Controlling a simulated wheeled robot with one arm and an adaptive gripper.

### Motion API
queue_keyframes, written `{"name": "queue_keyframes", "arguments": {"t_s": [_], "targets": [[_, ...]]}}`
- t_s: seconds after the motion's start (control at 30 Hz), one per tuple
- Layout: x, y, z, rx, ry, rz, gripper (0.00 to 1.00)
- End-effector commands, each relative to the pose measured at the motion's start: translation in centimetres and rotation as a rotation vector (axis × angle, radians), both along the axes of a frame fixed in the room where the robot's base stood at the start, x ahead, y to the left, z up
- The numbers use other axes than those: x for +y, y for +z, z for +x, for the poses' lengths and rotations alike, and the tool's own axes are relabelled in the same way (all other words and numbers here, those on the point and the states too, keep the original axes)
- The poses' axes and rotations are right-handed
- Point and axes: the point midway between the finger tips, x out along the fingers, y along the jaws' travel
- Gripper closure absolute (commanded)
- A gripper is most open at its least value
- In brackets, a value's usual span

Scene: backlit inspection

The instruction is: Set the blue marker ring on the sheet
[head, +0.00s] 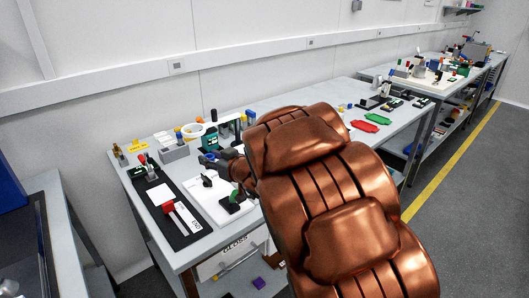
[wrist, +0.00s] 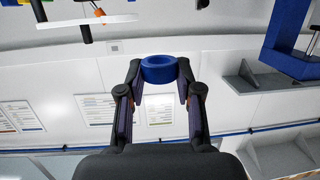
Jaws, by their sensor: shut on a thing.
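My gripper (wrist: 160,95) is shut on the blue marker ring (wrist: 158,69), which sits between its fingertips in the wrist view. In the head view, my dark gripper (head: 211,162) is above the back of the near workbench, with the blue ring (head: 209,156) small at its tips and partly hidden. A white flat panel (head: 203,196), which looks like the sheet, lies on the bench in front of and below the gripper. A black upright piece and a green-and-black piece stand on it. My copper arm hides the panel's right side.
A black mat (head: 185,238) with a white square and a red-headed tool lies left of the panel. Grey blocks (head: 174,154), a white ring (head: 194,130) and small coloured parts crowd the back of the bench. Red (head: 363,126) and green flat parts lie farther right.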

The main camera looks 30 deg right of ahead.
Motion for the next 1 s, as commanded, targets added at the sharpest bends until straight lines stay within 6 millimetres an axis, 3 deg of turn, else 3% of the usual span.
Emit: {"name": "queue_keyframes", "arguments": {"t_s": [0.37, 0.8, 1.0], "targets": [[-7.8, -3.0, -2.8, -0.005, 0.071, 0.005, 0.81], [-18.6, -6.2, -10.5, -0.001, 0.106, 0.006, 0.81], [-21.2, -7.2, -13.0, 0.001, 0.102, 0.003, 0.81]]}}
